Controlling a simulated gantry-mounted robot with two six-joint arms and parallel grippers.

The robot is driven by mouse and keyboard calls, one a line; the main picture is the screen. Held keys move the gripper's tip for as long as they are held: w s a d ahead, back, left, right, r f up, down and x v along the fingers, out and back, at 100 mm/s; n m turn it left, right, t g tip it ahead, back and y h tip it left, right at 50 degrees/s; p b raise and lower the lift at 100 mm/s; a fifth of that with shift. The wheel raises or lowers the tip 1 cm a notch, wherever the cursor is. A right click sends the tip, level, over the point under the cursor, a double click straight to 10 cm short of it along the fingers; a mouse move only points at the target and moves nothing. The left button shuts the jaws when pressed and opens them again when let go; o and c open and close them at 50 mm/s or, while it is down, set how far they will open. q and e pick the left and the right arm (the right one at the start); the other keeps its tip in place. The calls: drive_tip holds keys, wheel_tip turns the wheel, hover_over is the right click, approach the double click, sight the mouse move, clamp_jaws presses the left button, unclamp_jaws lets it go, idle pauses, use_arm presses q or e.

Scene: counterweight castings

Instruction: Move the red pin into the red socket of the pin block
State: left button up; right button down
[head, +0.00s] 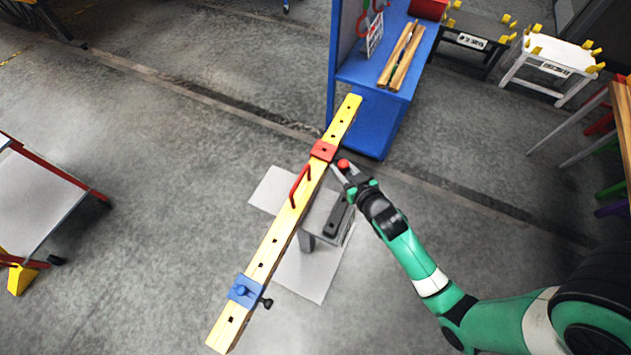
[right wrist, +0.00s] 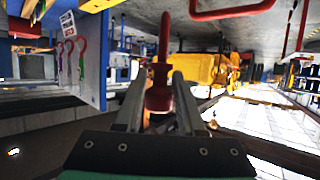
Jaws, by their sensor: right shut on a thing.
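My right gripper (head: 340,171) is shut on the red pin (head: 344,163), just right of the long yellow beam. In the right wrist view the red pin (right wrist: 160,75) stands between the two fingers, its narrow shaft pointing up in the picture. A red block (head: 323,150) with a small dark opening sits across the beam, left of and slightly above the pin. The pin is apart from this block. I cannot tell which part is named the pin block. My left gripper is not in view.
The yellow beam (head: 269,252) has several square holes and a red handle (head: 295,187); a grey stand (head: 315,222) is under it. A blue bench (head: 380,120) with wooden bars stands beyond its upper end. A cart (head: 45,205) is at left. Open floor lies between.

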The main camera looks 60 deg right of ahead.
drive_tip(key=d, duration=0.1)
drive_tip(key=s+d, duration=0.1)
drive_tip(key=d+m+h, duration=0.1)
drive_tip(key=shift+s+d+r+g, duration=0.1)
drive_tip(key=shift+s+r+g, duration=0.15)
drive_tip(key=shift+r+g, duration=0.05)
drive_tip(key=shift+f+b, duration=10.8)
drive_tip(key=shift+f, duration=1.4)
drive_tip(key=shift+c, duration=2.2)
unclamp_jaws()
